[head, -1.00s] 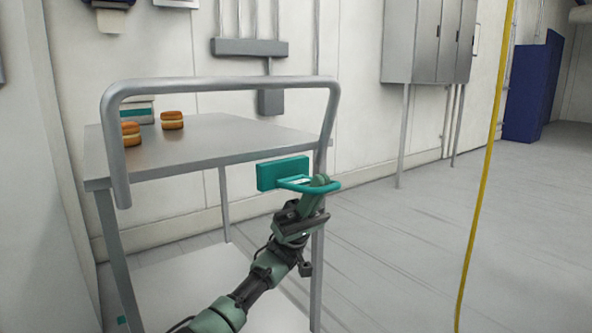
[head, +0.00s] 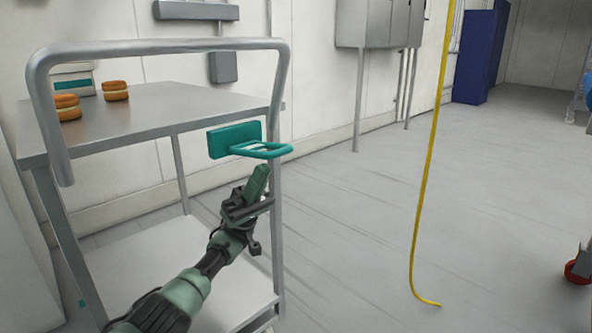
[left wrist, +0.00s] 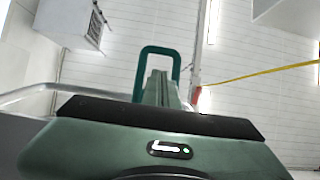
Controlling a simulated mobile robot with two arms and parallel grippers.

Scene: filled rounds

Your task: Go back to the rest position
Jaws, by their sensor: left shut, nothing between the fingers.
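My left gripper (head: 261,172) is shut and empty in the head view. Its fingertips are just below a teal loop handle (head: 262,150) that sticks out from a teal block (head: 234,139) on the right side of a metal cart. In the left wrist view the closed fingers (left wrist: 158,80) point toward the teal loop (left wrist: 160,58), which shows behind them. A small gap shows between fingertips and loop in the head view. My right gripper is not in view.
The metal cart (head: 140,122) has a raised tube handle (head: 160,52), two burgers (head: 115,91) and a white-and-teal box (head: 73,82). A yellow cable (head: 425,170) hangs to the right. Grey cabinets (head: 378,24) are on the wall. Grey floor (head: 350,220) is open between cart and cable.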

